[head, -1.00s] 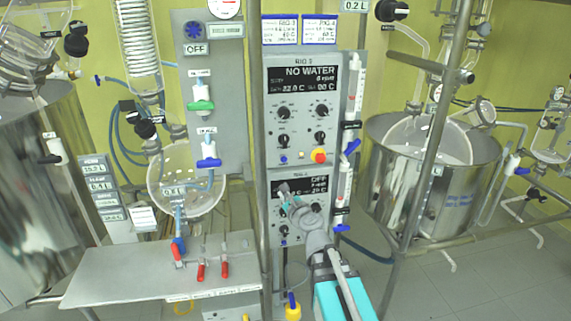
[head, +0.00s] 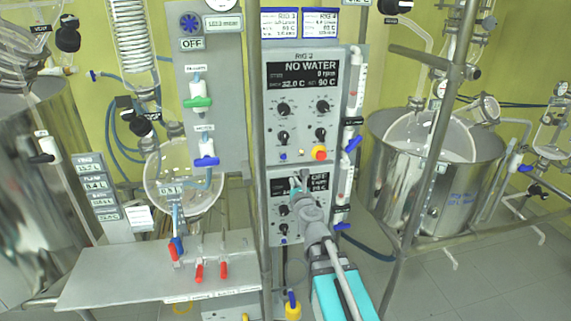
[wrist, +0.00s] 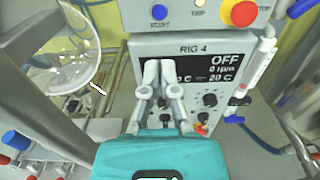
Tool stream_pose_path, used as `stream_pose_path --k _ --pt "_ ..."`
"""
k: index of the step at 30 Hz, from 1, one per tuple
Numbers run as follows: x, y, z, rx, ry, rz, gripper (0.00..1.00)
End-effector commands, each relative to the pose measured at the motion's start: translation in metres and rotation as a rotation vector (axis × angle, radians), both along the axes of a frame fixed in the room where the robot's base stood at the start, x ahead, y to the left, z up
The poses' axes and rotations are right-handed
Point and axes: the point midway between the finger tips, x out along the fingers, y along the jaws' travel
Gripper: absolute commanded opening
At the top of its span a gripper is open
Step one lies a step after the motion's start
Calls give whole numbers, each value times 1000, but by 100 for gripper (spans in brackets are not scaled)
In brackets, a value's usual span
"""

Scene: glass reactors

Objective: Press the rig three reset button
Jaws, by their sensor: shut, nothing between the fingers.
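The rig three control box (head: 271,110) is the upper grey panel, its display reading NO WATER. A small blue button (head: 283,156) sits at its lower left, and it also shows at the top of the wrist view (wrist: 159,12). Its label is too blurred to read with certainty. My gripper (head: 297,181) is shut and empty, pointing at the lower panel. In the wrist view its fingertips (wrist: 158,66) overlap the rig four panel's display, below the blue button and apart from it.
A red stop knob with a yellow collar (head: 320,153) is right of the blue button. The rig four box (wrist: 178,44) lies directly below, its display reading OFF. A metal post (head: 257,120) runs along the panels' left side; valves and tubing (head: 354,100) line the right.

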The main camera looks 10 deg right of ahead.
Motion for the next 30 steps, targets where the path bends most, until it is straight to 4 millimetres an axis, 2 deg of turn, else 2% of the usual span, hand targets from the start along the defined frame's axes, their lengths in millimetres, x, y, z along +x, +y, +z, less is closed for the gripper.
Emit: stream_pose_path --k 5,11,30 --pt "6 1 0 -1 0 1 0" --pt "23 1 0 -2 0 2 0" --pt "117 6 0 -2 0 3 0"
